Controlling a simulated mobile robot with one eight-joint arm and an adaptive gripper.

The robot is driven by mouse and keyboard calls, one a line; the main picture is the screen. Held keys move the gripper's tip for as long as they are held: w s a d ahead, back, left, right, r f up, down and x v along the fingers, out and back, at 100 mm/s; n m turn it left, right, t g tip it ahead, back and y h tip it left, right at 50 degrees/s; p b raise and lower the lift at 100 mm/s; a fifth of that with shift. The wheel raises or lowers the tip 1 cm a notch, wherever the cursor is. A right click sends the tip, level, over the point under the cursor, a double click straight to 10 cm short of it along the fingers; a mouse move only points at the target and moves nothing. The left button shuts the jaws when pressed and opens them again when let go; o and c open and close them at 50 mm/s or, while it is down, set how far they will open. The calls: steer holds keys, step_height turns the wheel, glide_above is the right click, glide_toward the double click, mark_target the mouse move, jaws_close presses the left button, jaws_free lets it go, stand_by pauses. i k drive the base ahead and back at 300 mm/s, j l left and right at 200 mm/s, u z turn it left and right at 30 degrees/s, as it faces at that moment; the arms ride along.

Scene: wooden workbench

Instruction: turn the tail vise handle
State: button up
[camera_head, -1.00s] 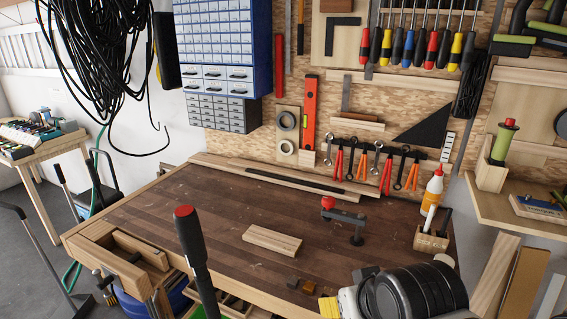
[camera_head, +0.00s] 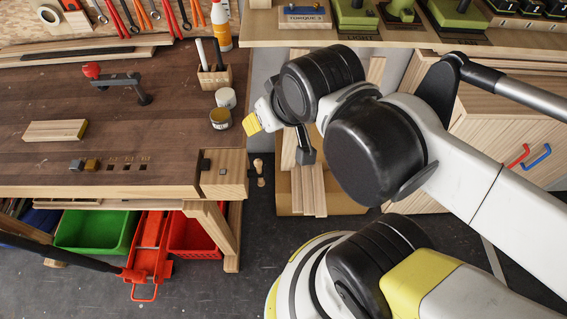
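The tail vise (camera_head: 222,174) is a wooden block at the right front corner of the workbench (camera_head: 120,158). Its wooden handle (camera_head: 259,171) sticks out past the block's right side, with a dark screw part beside it. My arm comes in from the right, and its white, black and yellow end is up and to the right of the handle, apart from it in the picture. A dark narrow piece below the wrist may be part of my gripper (camera_head: 306,150). The fingers cannot be made out clearly; the arm's black joints hide much there.
On the bench are a wooden block (camera_head: 55,131), a red-knobbed clamp (camera_head: 119,80), two small cans (camera_head: 222,110) and a wooden tool holder (camera_head: 214,78). Boards (camera_head: 311,190) stand behind my arm. Green (camera_head: 95,229) and red (camera_head: 196,237) bins sit below.

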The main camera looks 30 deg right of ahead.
mark_target(259, 172)
steer(key=k+j+u, duration=0.15)
steer(key=k+j, duration=0.6)
steer(key=j, duration=0.1)
